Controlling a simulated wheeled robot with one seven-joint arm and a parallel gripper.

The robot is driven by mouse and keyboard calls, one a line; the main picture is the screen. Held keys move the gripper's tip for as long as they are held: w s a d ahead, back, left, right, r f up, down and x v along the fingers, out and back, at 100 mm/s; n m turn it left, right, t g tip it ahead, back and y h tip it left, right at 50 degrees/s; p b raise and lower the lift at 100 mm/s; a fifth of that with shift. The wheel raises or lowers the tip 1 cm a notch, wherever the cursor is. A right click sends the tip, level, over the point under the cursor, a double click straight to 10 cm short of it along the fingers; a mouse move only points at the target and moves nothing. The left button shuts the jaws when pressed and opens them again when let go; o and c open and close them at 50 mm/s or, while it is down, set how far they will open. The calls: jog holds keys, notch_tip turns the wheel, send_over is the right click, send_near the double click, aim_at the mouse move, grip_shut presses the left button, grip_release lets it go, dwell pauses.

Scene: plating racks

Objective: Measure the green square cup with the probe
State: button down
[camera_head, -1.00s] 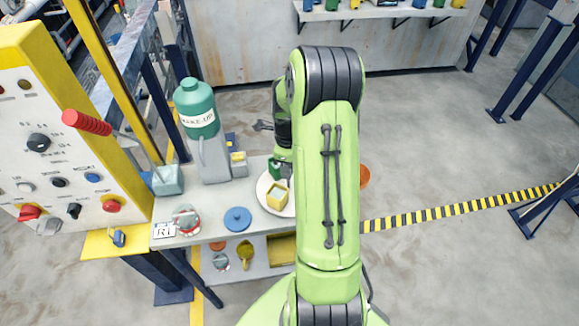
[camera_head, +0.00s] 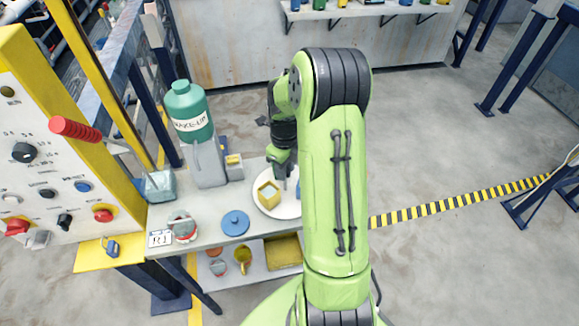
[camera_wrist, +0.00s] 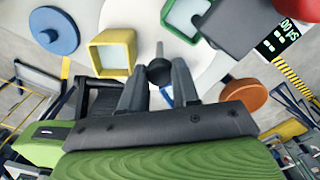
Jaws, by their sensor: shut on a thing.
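In the wrist view the green square cup (camera_wrist: 184,16) is at the top, on the white plate (camera_wrist: 140,12), open side toward the camera. My gripper (camera_wrist: 159,78) is shut on the probe (camera_wrist: 159,70), a dark knob with a thin grey shaft. The shaft tip lies between the green cup and a yellow square cup (camera_wrist: 112,52); I cannot tell its height above the plate. In the head view my gripper (camera_head: 283,172) is over the plate (camera_head: 267,211), beside the yellow cup (camera_head: 268,193). I cannot make out the green cup there; my arm covers part of the plate.
A dark box with a lit display (camera_wrist: 283,37) is near the green cup in the wrist view. An orange disc (camera_wrist: 246,95) is at the right. In the head view, a teal bottle (camera_head: 190,112), a grey canister (camera_head: 207,165) and a blue lid (camera_head: 235,222) stand left of the plate.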

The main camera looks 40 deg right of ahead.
jog(key=shift+w+r, duration=0.1)
jog(key=shift+r, duration=0.05)
jog(key=c, duration=0.8)
grip_release()
notch_tip(320, 180, up, 16)
jog(key=shift+f+p, duration=0.2)
jog(key=shift+p, duration=0.65)
